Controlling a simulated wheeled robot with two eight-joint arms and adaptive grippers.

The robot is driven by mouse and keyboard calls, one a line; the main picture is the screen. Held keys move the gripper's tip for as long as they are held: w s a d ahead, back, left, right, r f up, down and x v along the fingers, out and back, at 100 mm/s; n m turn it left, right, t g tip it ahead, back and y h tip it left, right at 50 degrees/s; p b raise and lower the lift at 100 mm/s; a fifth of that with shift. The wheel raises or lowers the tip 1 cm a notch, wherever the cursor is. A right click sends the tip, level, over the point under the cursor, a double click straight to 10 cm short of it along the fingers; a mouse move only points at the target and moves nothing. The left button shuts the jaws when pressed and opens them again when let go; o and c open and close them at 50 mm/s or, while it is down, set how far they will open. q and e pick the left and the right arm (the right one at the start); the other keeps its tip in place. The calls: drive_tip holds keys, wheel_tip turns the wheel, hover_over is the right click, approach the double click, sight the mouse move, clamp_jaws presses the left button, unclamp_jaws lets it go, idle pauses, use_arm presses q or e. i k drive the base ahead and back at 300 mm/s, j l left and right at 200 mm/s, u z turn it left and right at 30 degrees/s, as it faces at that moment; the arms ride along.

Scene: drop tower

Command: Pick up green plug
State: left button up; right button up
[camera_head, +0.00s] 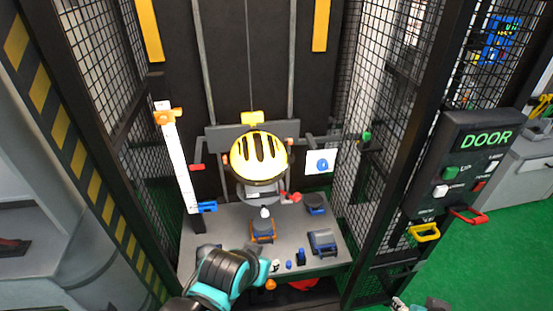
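I cannot make out a green plug for certain. A small green piece (366,136) sits on the right side of the tower frame, at the end of a dark bar, and looks more like a knob. Small blue and white pieces (289,265) stand at the front edge of the grey table (197,258), and their shape is too small to tell. My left gripper (264,268), black and turquoise, is low over the table's front edge beside these pieces. Its fingers are hard to make out. My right gripper (402,303) shows only partly at the bottom edge.
A yellow helmet (259,158) hangs above the table. An orange and dark block (262,230), a blue and grey block (323,242) and a dark blue piece (315,204) stand on it. Mesh walls flank the tower. A DOOR control panel (464,160) is at right.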

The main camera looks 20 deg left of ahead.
sight(366, 136)
drive_tip(key=u, duration=0.25)
drive_tip(key=i+l+u, duration=0.15)
drive_tip(key=u, duration=0.3)
drive_tip(key=i+l+u, duration=0.25)
drive_tip(key=u, duration=0.2)
drive_tip(key=i+l+u, duration=0.15)
drive_tip(key=l+u, duration=0.3)
